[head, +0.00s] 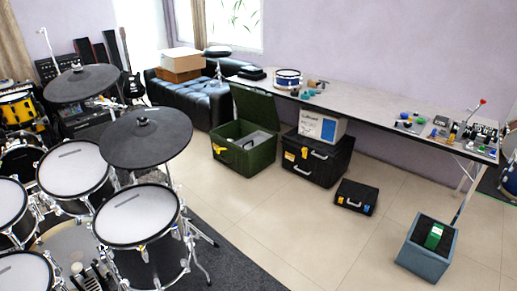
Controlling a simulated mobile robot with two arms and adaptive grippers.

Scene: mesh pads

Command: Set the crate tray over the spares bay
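A green crate (232,157) stands on the floor with its lid (256,107) raised. A grey flat piece, which looks like the crate tray (259,139), sits in the right part of the crate's opening. The left part of the opening looks dark and open. I cannot tell which part of the crate is the spares bay. Neither of my grippers shows in the head view.
A black case (315,165) with a box (321,126) on top stands right of the crate. A small black case (356,197) and a blue-grey bin (425,258) stand on the floor. Drums (143,225) fill the left. Tiled floor in front of the crate is clear.

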